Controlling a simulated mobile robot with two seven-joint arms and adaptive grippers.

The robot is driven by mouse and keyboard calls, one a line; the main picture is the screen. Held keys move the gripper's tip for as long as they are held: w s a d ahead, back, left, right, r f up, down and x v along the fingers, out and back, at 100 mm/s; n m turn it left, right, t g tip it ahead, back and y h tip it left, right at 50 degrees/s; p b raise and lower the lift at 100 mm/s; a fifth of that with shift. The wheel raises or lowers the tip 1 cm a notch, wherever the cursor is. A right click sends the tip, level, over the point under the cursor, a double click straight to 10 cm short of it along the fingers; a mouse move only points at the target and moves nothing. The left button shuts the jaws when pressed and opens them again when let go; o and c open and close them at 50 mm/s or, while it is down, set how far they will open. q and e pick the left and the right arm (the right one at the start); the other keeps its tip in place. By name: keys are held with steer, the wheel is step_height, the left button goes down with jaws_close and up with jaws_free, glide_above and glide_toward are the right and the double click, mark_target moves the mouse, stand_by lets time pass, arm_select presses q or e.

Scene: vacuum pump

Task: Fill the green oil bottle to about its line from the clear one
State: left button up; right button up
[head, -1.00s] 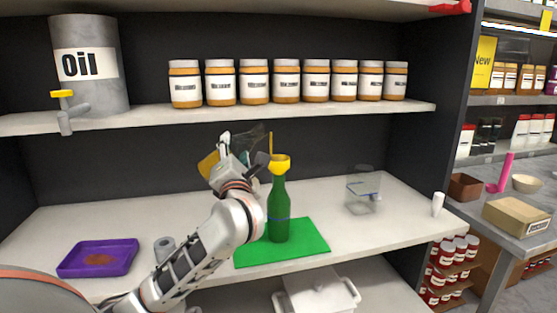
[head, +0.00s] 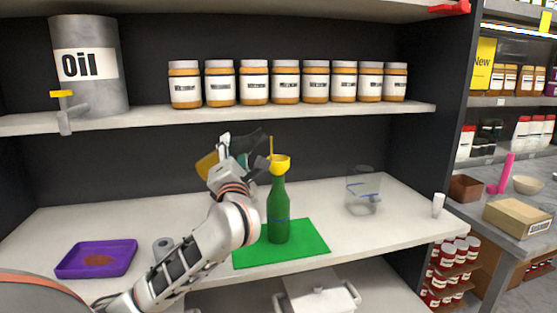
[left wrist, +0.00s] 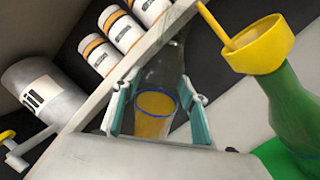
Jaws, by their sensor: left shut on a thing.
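The green bottle (head: 278,205) stands upright on a green mat (head: 300,250), a blue line around its lower half. A yellow funnel (head: 280,162) sits in its mouth, with a thin yellow stem above its rim. In the left wrist view the funnel (left wrist: 262,45) is at the upper right. My left gripper (head: 240,160) is just left of the funnel, shut on the clear bottle (head: 207,165), which is tilted. The left wrist view shows amber oil (left wrist: 155,113) inside it, between the teal fingers. The gripper hides part of it. I cannot tell whether oil is flowing. My right gripper is not in view.
A clear container (head: 362,195) with a blue ring stands right of the mat. A purple tray (head: 97,258) lies left. Jars (head: 285,82) and an oil can (head: 90,65) stand on the shelf above. The counter between mat and clear container is free.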

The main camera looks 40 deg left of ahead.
arm_select(q)
steer(key=shift+a+f+m, duration=0.15)
steer(key=shift+a+m, duration=0.05)
steer(key=shift+m, duration=0.1)
steer(key=shift+s, duration=0.1)
stand_by(0.3)
steer(key=shift+f+b, duration=0.1)
steer(key=shift+b, duration=0.25)
steer(key=shift+d+m, duration=0.1)
steer(key=shift+m, duration=0.2)
steer(key=shift+f, duration=0.1)
steer(key=shift+t, duration=0.3)
